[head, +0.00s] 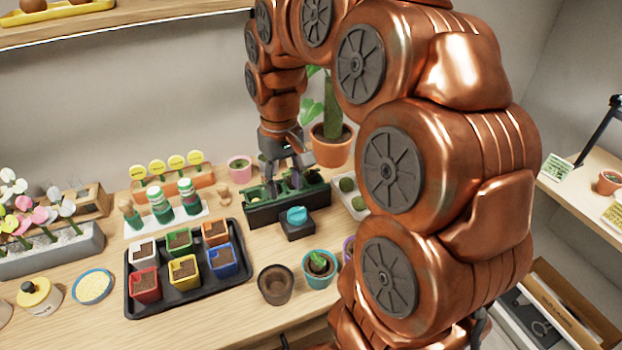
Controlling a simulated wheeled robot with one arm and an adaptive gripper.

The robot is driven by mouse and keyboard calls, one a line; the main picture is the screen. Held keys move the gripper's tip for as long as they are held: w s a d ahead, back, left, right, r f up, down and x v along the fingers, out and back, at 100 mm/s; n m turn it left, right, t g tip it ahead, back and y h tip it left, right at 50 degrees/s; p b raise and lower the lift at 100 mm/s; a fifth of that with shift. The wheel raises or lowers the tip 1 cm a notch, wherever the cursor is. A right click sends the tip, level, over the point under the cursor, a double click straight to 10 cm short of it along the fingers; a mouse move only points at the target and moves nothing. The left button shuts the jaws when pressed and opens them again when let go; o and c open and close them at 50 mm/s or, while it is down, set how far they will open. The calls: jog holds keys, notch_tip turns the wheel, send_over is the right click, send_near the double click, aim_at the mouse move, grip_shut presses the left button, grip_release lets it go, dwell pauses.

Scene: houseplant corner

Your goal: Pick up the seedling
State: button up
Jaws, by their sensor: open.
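My gripper (284,181) points down with its fingers apart, at the dark seedling tray (262,216) near the back middle of the bench. Small green growth, likely the seedlings, shows in this tray around and behind the fingers. The fingers hide part of it, and I cannot tell whether a seedling stands between them or whether they touch one. Nothing is visibly held.
A black tray (190,291) with several coloured soil pots lies left of centre. A brown empty pot (275,287) and a teal pot (319,281) with a green plant stand in front. A dark block with a blue top (297,215) adjoins the seedling tray. A terracotta pot (331,152) stands behind.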

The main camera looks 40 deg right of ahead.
jog(key=m, duration=0.2)
send_over(311, 172)
jog(key=shift+s+a+f+t, duration=0.1)
jog(key=shift+s+f+t, duration=0.05)
jog(key=shift+f, duration=0.25)
jog(key=shift+s+f+t, duration=0.1)
jog(key=shift+f+t, duration=0.05)
jog(key=shift+f, duration=0.25)
jog(key=shift+w+f+p, duration=0.15)
jog(key=shift+f+p, duration=0.5)
jog(key=shift+f, duration=1.3)
jog(key=shift+w+f+p, duration=0.1)
jog(key=shift+f+p, duration=0.5)
jog(key=shift+f, duration=1.35)
jog(key=shift+c, duration=0.2)
jog(key=c, duration=0.5)
